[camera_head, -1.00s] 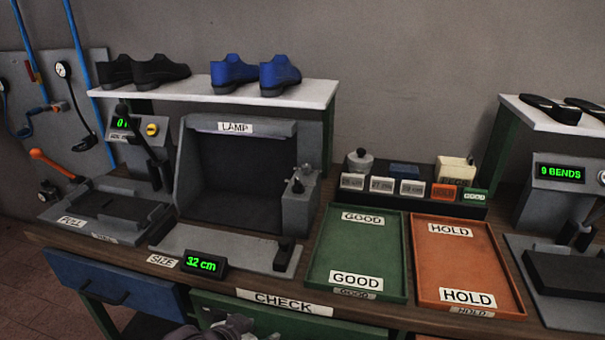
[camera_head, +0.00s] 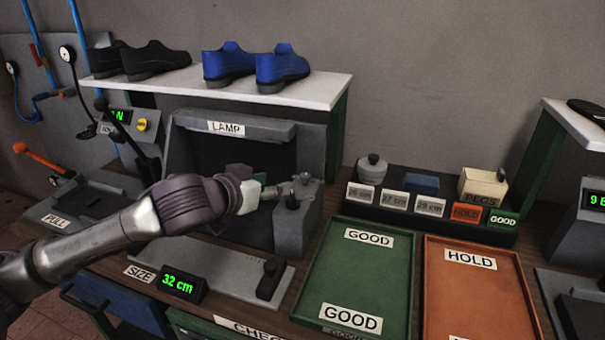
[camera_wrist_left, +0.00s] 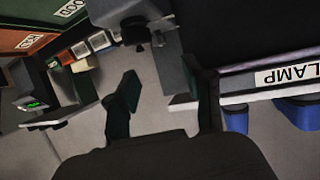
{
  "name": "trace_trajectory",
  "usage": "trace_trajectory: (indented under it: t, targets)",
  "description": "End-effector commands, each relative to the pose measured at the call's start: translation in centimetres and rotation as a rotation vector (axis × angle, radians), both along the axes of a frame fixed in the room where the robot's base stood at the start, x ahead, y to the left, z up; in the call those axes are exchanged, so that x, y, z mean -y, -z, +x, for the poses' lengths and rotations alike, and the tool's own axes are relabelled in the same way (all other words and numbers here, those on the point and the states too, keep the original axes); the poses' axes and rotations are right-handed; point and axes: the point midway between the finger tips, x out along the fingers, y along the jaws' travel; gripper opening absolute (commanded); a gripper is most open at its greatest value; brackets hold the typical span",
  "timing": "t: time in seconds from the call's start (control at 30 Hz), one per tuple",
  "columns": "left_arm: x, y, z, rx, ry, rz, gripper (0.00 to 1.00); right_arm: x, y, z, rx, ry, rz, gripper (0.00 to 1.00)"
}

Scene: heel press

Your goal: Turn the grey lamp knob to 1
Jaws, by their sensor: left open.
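The lamp booth (camera_head: 226,128) has a grey control box (camera_head: 287,228) on its right side. A small dark-looking knob (camera_head: 293,202) sits on that box; its setting is too small to read. In the left wrist view the knob (camera_wrist_left: 136,32) shows upside down near the top, beyond the fingertips. My left gripper (camera_head: 262,190) is in front of the booth opening, just left of the knob, and its fingers are partly hidden in the head view. In the left wrist view its two dark fingers (camera_wrist_left: 165,92) are spread with nothing between them. My right gripper is not in view.
A shelf (camera_head: 215,90) with black and blue shoes stands behind the booth. A green GOOD tray (camera_head: 362,280) and an orange HOLD tray (camera_head: 470,300) lie to the right. A size plate with a 32 cm display (camera_head: 181,284) lies below my arm.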

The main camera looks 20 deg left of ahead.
Motion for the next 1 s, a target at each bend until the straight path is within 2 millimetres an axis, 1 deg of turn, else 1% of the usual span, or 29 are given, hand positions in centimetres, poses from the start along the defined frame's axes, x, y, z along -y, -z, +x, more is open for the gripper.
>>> trace_trajectory:
  t: [0.03,0.1,0.2,0.27,0.4,0.5,0.57,0.7,0.97,1.0]
  targets:
    - [0.4,0.2,0.9,-0.001,0.001,-0.003,0.52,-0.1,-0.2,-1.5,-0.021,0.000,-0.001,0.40]
    - [0.7,0.8,2.3,-0.002,-0.001,-0.004,0.52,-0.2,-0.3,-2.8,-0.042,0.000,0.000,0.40]
    - [1.2,1.6,4.3,-0.002,0.000,-0.002,0.52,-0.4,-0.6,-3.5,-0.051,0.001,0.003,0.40]
    - [1.5,2.1,5.4,0.000,0.000,-0.001,0.52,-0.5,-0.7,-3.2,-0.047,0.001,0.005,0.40]
    - [2.2,3.2,7.8,-0.001,0.000,0.000,0.52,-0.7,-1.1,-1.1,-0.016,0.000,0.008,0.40]
    - [2.4,3.7,9.0,-0.001,-0.001,0.001,0.52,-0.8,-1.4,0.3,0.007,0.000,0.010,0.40]
    - [2.6,4.0,9.6,0.000,0.000,0.000,0.52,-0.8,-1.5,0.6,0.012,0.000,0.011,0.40]
    - [2.8,4.3,10.3,0.000,0.001,0.002,0.52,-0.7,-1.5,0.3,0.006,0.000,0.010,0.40]
    - [2.8,4.4,10.4,0.000,0.001,0.002,0.52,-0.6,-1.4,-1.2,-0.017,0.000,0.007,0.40]
    - [2.8,4.4,10.4,0.000,0.001,0.002,0.50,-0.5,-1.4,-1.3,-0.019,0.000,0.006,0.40]
